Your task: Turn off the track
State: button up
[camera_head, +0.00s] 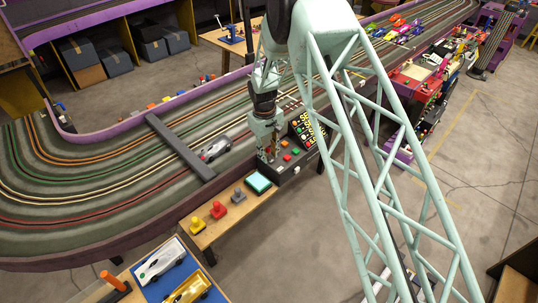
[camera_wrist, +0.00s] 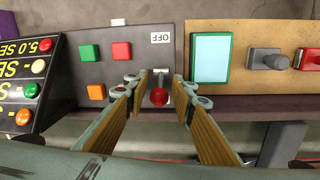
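The dark control panel (camera_wrist: 110,60) fills the left of the wrist view, with green, red and orange square buttons. A white OFF label (camera_wrist: 160,38) is near its right edge. Just below the label is a small metal switch lever with a red knob (camera_wrist: 159,97). My gripper (camera_wrist: 162,84) is open, its fingers apart on either side of the lever; I cannot tell whether either touches it. In the head view my gripper (camera_head: 268,156) is low at the left end of the control panel (camera_head: 297,169), and hides the lever.
A teal-screened pad (camera_head: 258,183) and grey, red and yellow joysticks (camera_head: 218,209) stand on the wooden shelf left of the panel.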

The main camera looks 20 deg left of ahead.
grip_shut()
